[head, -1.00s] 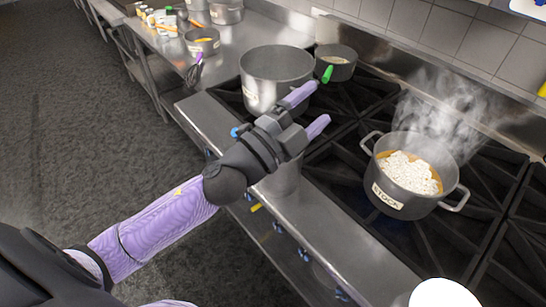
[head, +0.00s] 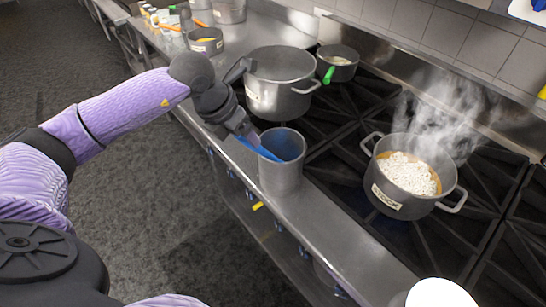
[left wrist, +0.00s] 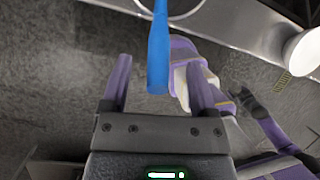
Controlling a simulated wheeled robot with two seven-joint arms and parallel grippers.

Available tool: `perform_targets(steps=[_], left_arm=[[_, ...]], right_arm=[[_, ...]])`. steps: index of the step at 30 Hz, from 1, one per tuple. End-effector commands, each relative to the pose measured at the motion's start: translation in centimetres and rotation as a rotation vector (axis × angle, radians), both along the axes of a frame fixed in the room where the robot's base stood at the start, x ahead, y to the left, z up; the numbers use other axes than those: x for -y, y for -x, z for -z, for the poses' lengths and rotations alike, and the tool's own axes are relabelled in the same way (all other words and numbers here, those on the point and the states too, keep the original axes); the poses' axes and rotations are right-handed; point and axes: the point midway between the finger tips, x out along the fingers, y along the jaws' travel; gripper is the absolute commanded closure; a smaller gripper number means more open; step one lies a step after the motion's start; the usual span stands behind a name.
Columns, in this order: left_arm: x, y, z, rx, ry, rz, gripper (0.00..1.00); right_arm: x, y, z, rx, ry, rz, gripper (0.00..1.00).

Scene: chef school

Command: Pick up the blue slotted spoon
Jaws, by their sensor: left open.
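The blue slotted spoon (head: 259,150) stands tilted in a grey metal canister (head: 281,181) on the front ledge of the stove. Its handle sticks out over the rim to the upper left, and its lower part is hidden in the canister. My left gripper (head: 248,136) is open at the handle. In the left wrist view the blue handle (left wrist: 158,48) reaches between the two open purple fingers (left wrist: 156,72), with a gap to each.
A large empty-looking pot (head: 281,80) stands just behind the canister. A steaming stock pot (head: 410,176) is to the right on the burners. A round white thing (head: 441,293) is at the bottom right.

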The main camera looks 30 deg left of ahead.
Motion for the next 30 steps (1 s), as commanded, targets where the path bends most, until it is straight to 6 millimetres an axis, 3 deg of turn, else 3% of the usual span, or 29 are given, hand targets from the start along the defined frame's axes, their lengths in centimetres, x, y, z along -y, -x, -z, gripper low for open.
perform_targets(steps=[5,12,22,23,30], left_arm=[[0.4,-1.2,2.6,0.0,0.003,0.001,0.24],[0.4,-1.3,2.9,0.001,0.003,0.001,0.26],[0.4,-1.2,2.8,0.002,0.003,0.002,0.96],[0.4,-1.2,2.8,0.002,0.003,0.002,1.0],[0.4,-1.2,2.8,0.002,0.004,0.002,1.0]], right_arm=[[-0.5,0.0,-0.2,0.0,-0.009,0.003,0.0],[-0.9,0.0,-0.2,0.0,-0.015,0.005,0.0],[-0.5,0.0,-0.2,0.0,-0.008,0.001,0.0],[-0.4,0.0,-0.2,0.0,-0.007,0.0,0.0],[0.1,0.0,-0.2,0.0,0.001,-0.002,0.0]])
